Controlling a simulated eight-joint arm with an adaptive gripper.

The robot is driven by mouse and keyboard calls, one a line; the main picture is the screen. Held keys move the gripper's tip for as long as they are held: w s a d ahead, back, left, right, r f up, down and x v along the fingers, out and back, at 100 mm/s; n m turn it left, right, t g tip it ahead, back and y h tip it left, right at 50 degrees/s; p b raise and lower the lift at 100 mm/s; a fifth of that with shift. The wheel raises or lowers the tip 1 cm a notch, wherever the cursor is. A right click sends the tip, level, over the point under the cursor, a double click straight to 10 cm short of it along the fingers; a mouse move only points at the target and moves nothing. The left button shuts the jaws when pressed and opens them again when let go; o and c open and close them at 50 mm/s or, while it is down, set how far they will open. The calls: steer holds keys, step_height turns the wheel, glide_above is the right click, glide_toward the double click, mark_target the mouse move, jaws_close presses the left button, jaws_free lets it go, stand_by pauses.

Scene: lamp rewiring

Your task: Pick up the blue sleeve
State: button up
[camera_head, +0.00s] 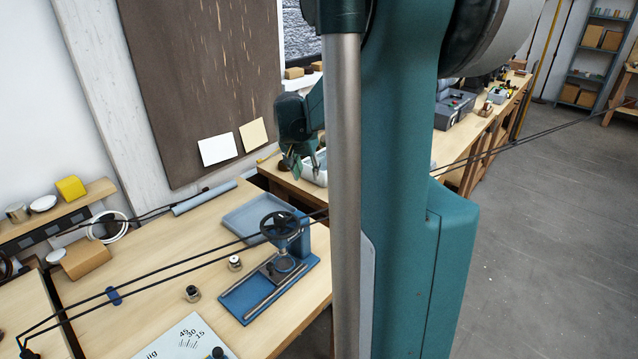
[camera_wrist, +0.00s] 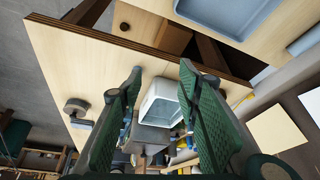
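A small dark-blue piece (camera_head: 114,296), which looks like the blue sleeve, lies on the wooden bench at the lower left, beside or under a black cable. I cannot tell if it touches the cable. It does not show in the wrist view. My gripper (camera_head: 303,171) is far from it, above the farther bench and pointing down. In the wrist view my gripper (camera_wrist: 161,72) has its two green fingers wide apart with nothing gripped. A white bin (camera_wrist: 163,103) shows beyond and between the fingers.
A blue press (camera_head: 272,274) with a black handwheel stands on the near bench, with a grey-blue tray (camera_head: 250,216) behind it. A grey-blue tube (camera_head: 204,198) lies near the wall. Black cables stretch over the bench. A cardboard box (camera_head: 86,257) sits at left.

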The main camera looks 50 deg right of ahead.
mark_target(334, 182)
steer(key=d+f+m, duration=0.1)
steer(key=d+f, duration=0.1)
steer(key=d, duration=0.3)
steer(key=s+d+f+m+g, duration=0.1)
steer(key=d+f, duration=0.1)
steer(key=d, duration=0.4)
steer(key=shift+s+d+f+m+p, duration=0.25)
steer(key=shift+m+p, duration=0.05)
steer(key=shift+f, duration=0.1)
steer(key=shift+x, duration=1.2)
steer(key=shift+b, duration=0.3)
steer(key=shift+b+x, duration=0.7)
steer(key=shift+x, duration=1.9)
steer(key=shift+d, duration=0.2)
steer(key=shift+c, duration=0.2)
steer(key=c, duration=0.7)
